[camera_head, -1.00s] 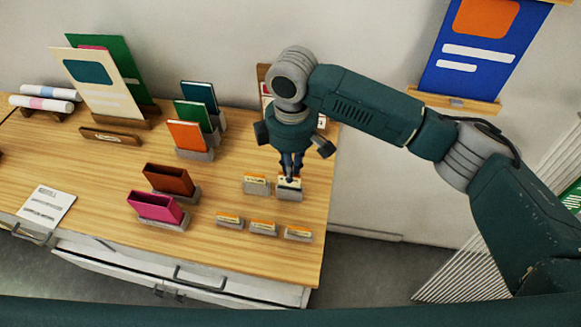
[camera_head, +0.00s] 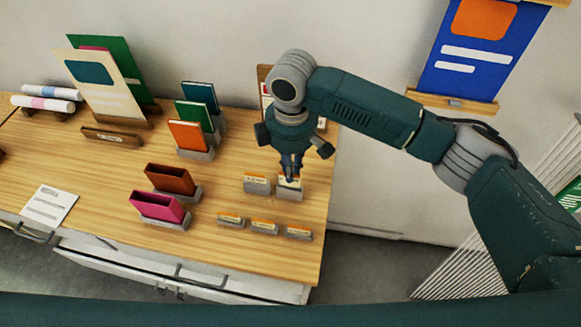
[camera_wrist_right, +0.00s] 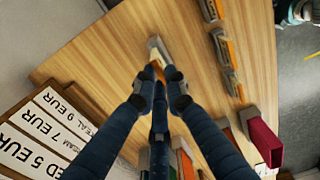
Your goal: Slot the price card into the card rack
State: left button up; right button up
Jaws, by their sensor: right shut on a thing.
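My right gripper (camera_head: 290,179) points down at the right part of the wooden table. It is shut on a small cream price card (camera_head: 283,182) with an orange top; the card's orange edge also shows between the fingers in the wrist view (camera_wrist_right: 157,68). The card is at the top of a grey holder (camera_head: 289,194) of the card rack; the fingers hide how deep it sits. A similar grey holder (camera_head: 257,188) with an orange-topped card stands just left of it. My left gripper is not in view.
Several small card holders (camera_head: 264,229) stand in a row nearer the front edge. Brown (camera_head: 170,179) and magenta (camera_head: 156,206) boxes stand left of them. An orange book (camera_head: 187,135) stands behind. A price board (camera_wrist_right: 45,125) shows in the wrist view. The table ends close on the right.

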jog(key=shift+f, duration=0.15)
jog(key=shift+f, duration=0.45)
jog(key=shift+f, duration=0.55)
jog(key=o, duration=1.2)
jog(key=shift+r+p, duration=0.1)
jog(key=shift+p, duration=0.2)
